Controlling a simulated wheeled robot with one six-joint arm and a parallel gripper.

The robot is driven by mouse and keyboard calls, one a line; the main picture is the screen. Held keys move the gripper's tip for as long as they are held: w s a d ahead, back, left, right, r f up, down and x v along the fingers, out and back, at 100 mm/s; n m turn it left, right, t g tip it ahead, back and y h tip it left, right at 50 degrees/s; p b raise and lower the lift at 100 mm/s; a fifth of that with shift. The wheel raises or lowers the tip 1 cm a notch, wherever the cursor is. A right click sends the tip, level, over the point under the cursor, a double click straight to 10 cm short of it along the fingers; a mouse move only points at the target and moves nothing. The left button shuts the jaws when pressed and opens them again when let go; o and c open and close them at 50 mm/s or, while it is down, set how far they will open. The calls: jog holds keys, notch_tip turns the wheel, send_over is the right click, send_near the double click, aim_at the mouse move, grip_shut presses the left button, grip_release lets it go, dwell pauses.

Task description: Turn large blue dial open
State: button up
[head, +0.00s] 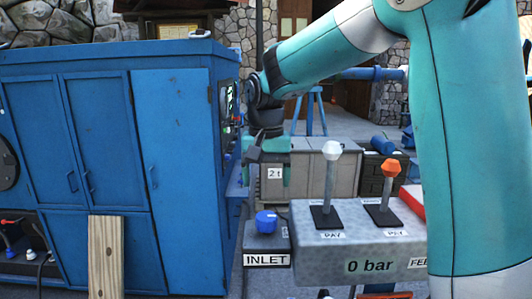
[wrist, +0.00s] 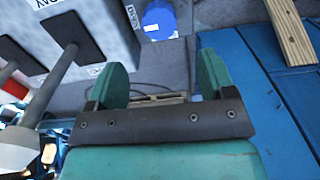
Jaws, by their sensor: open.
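The large blue dial (head: 266,221) sits on a small grey box above an INLET label (head: 266,260). In the wrist view the dial (wrist: 159,18) shows at the top edge, partly cut off, beyond my fingertips. My gripper (head: 268,178) hangs above the dial in the head view, with its teal fingers spread. In the wrist view my gripper (wrist: 161,72) is open, with nothing between its fingers. The fingers are apart from the dial.
A grey panel (head: 345,250) reading 0 bar stands right of the dial, with a white-topped lever (head: 330,170) and an orange-topped lever (head: 389,185). A large blue cabinet (head: 180,150) stands at left. A wooden plank (head: 106,255) leans on it.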

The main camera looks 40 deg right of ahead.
notch_tip(320, 180, up, 7)
jog(key=shift+b, duration=0.35)
jog(key=shift+r, duration=0.1)
jog(key=s+a+f+n+y+b, duration=0.1)
jog(key=s+a+f+n+y, duration=0.1)
jog(key=s+a+f+n, duration=0.5)
jog(key=s+a+f+n+y+b, duration=0.2)
jog(key=s+a+f+n, duration=0.5)
jog(key=s+a, duration=0.3)
jog(key=s+f, duration=0.1)
jog(key=s, duration=0.3)
jog(key=shift+s, duration=0.4)
